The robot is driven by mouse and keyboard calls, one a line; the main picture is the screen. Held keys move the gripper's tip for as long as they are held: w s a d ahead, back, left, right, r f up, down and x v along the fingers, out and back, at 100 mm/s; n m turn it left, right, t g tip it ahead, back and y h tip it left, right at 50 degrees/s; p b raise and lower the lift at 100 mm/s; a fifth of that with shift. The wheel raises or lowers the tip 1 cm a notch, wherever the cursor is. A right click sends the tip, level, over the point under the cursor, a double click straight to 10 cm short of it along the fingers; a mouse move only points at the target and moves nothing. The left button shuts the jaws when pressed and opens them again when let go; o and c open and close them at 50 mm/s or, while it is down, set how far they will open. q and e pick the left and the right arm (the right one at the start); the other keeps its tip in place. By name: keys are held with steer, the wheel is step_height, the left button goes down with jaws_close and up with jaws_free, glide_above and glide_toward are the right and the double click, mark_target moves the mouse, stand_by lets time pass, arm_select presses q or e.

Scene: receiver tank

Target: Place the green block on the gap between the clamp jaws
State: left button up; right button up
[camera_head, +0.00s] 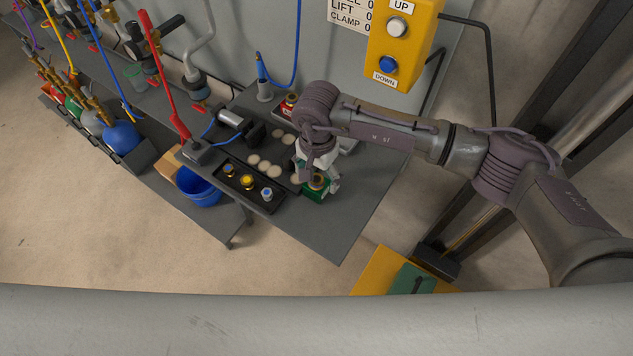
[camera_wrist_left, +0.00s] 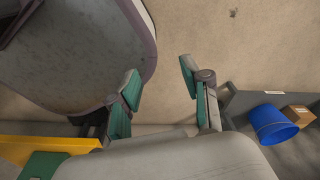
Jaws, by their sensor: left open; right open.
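A green block (camera_head: 316,194) with a round brass-coloured top sits on the grey table at its right part. My right gripper (camera_head: 318,182) is open, right at the block, partly covering it; I cannot tell whether its fingers touch it. A dark device with a grey cylinder (camera_head: 231,117) stands on the table to the left; I cannot tell whether it holds the clamp jaws, and no jaw gap shows clearly. In the left wrist view my left gripper (camera_wrist_left: 160,77) is open and empty, above the floor, away from the table.
A black tray (camera_head: 233,190) with several small knobs lies left of the block, near several pale discs (camera_head: 265,165). A red block (camera_head: 290,103) stands behind. A blue bucket (camera_head: 197,187) is below the table. A yellow button box (camera_head: 402,45) hangs above.

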mark_target(316, 179)
step_height(316, 179, down, 2)
steer(key=shift+a+f+p, duration=0.1)
steer(key=shift+f+p, duration=0.1)
steer(key=shift+p, duration=0.1)
steer(key=shift+f, duration=0.35)
steer(key=c, duration=0.8)
arm_select(q)
steer(key=shift+s+r, duration=0.6)
steer(key=shift+s, duration=0.1)
arm_select(e)
jaws_close()
